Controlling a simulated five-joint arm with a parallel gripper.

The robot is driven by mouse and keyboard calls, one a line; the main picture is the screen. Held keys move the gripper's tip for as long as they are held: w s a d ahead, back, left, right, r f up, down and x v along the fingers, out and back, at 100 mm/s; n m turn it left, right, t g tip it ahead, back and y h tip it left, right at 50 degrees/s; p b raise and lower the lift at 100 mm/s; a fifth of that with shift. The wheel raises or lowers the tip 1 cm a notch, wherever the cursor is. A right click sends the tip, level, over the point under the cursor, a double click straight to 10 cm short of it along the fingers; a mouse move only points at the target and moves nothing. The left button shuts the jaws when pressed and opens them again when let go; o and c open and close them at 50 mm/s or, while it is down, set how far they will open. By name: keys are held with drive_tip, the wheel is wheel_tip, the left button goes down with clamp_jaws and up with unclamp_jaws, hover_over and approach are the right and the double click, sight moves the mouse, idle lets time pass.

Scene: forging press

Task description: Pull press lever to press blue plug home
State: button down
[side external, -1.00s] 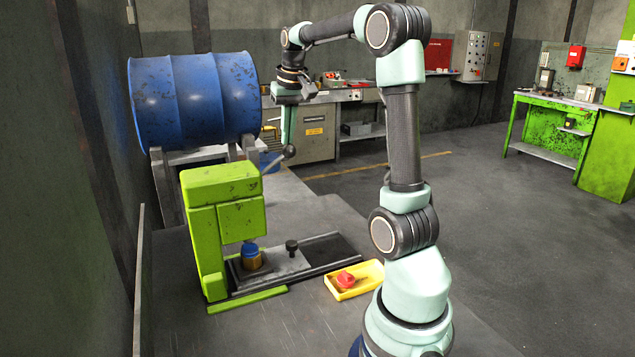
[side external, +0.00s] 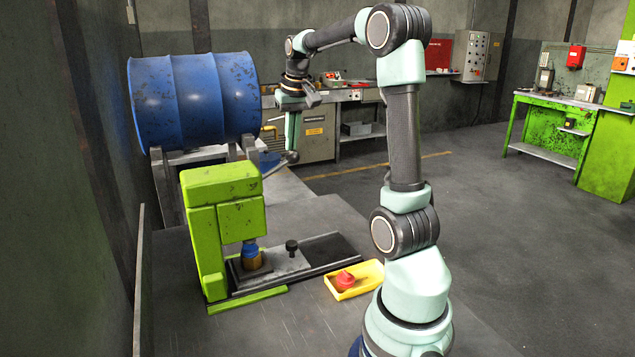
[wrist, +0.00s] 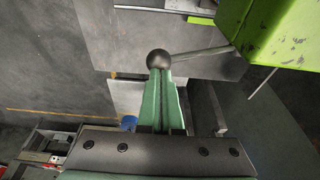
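The green press (side external: 222,195) stands on the bench at left. Its grey lever (side external: 276,168) slopes up to a dark ball knob (side external: 291,157). My gripper (side external: 292,148) points down with its fingertips at the knob. In the wrist view the fingers (wrist: 161,76) lie close together, a thin dark line between them, and the round knob (wrist: 158,62) is right at their tips, not between them. The blue plug (side external: 250,252) sits in a brass-coloured block (side external: 253,262) under the press head. The dark ram shows just above the plug; whether they touch is hard to tell.
A grey slide (side external: 318,256) with a black knob (side external: 292,247) runs right from the press. A yellow tray (side external: 345,294) with a red part (side external: 345,280) lies near my base. A blue drum (side external: 190,98) is behind the press.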

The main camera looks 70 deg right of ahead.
sight(297, 153)
drive_tip(key=shift+f, duration=0.1)
drive_tip(key=shift+s+d+f, duration=0.15)
drive_tip(key=shift+f, duration=0.35)
drive_tip(key=shift+s+d+f, duration=0.1)
drive_tip(key=shift+f, duration=0.35)
drive_tip(key=shift+s+d+f, duration=0.1)
drive_tip(key=shift+f, duration=0.4)
drive_tip(key=shift+s+d+f, duration=0.1)
drive_tip(key=shift+f, duration=0.35)
drive_tip(key=shift+w+a+r, duration=0.15)
drive_tip(key=shift+r, duration=0.6)
drive_tip(key=shift+w+a+r, duration=0.1)
drive_tip(key=shift+r, duration=0.7)
